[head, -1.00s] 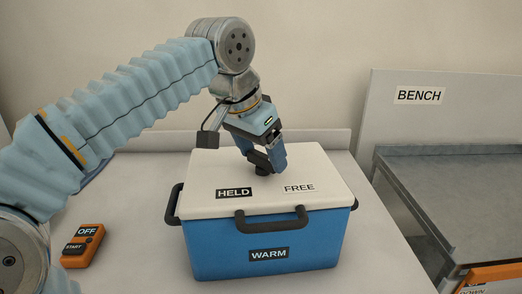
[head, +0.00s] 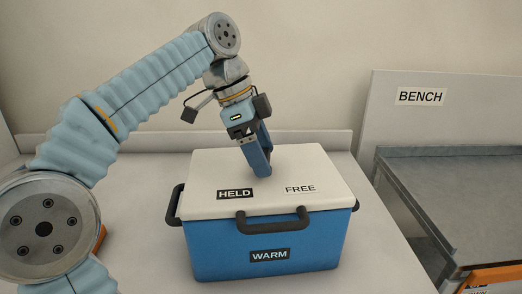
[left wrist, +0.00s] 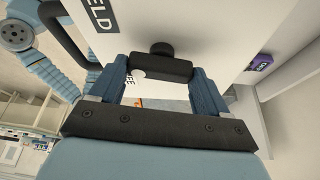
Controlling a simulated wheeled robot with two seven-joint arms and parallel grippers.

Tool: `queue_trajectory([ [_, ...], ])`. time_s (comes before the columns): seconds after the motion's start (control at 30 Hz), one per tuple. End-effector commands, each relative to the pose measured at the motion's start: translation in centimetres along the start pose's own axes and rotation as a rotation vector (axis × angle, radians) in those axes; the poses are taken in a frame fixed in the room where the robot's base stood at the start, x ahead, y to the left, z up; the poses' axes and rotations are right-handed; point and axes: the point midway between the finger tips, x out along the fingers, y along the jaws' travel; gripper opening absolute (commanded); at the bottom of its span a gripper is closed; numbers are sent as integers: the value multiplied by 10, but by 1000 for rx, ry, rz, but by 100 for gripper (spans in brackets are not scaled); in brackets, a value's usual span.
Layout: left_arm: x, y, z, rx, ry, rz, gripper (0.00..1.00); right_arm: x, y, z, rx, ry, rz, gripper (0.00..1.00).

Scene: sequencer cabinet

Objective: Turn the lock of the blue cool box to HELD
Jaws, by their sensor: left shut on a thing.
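The blue cool box (head: 215,254) stands on the white table, its pale lid (head: 300,165) closed. The lid carries a HELD label (head: 235,194) at left and a FREE label (head: 300,189) at right. My left gripper (head: 261,170) points down at the lid, behind the labels. In the left wrist view, its blue fingers (left wrist: 160,80) are shut on the black lock (left wrist: 165,69), a short bar with a round knob and a white dot at its left end. The dot lies by a partly hidden label. The fingers hide the lock in the head view. My right gripper is not in view.
Black handles sit on the box's front (head: 272,222) and left side (head: 174,204). A WARM label (head: 269,255) is on the front. A grey bench (head: 450,195) with a BENCH sign (head: 421,96) stands at right. The table right of the box is clear.

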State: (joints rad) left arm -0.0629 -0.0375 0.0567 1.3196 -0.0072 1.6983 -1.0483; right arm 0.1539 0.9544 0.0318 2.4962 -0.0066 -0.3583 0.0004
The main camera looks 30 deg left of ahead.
Motion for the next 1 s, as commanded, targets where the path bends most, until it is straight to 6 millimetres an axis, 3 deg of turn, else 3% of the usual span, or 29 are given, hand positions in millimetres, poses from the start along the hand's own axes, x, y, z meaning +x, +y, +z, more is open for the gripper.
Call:
queue_trajectory([
  [0.5, 1, -3, -1, 398, -1, 165, 46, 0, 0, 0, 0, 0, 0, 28],
  [1.0, 0, -4, -1, 544, 0, 224, 46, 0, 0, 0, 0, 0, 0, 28],
])
